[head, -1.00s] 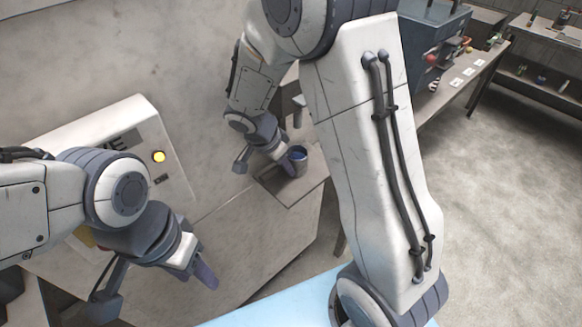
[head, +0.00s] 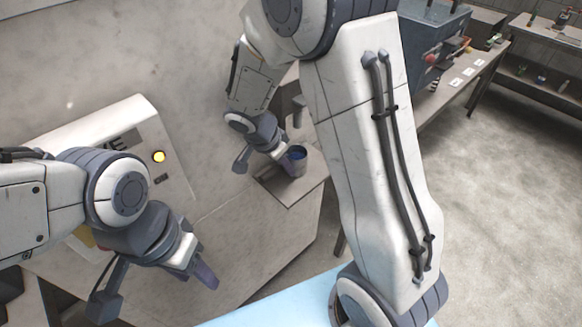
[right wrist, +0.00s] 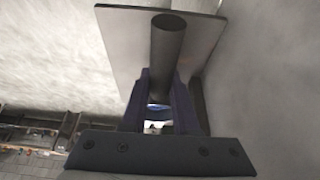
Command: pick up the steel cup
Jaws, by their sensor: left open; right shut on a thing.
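The steel cup (head: 300,166) stands upright, or nearly so, at a small grey ledge in the head view, and its inside looks blue. I cannot tell whether its base touches the ledge. My right gripper (head: 287,162) is at the cup's left side and is shut on it. In the right wrist view the dark blue fingers (right wrist: 160,102) come together around something that is mostly hidden, with a small bright blue and white patch between them. My left gripper (head: 200,273) is open and empty, low in front of the grey machine, well away from the cup.
The grey ledge (head: 300,196) juts from the machine with a yellow-lit button (head: 158,157). A light blue surface (head: 285,303) lies in front. Benches (head: 545,75) stand at the far right.

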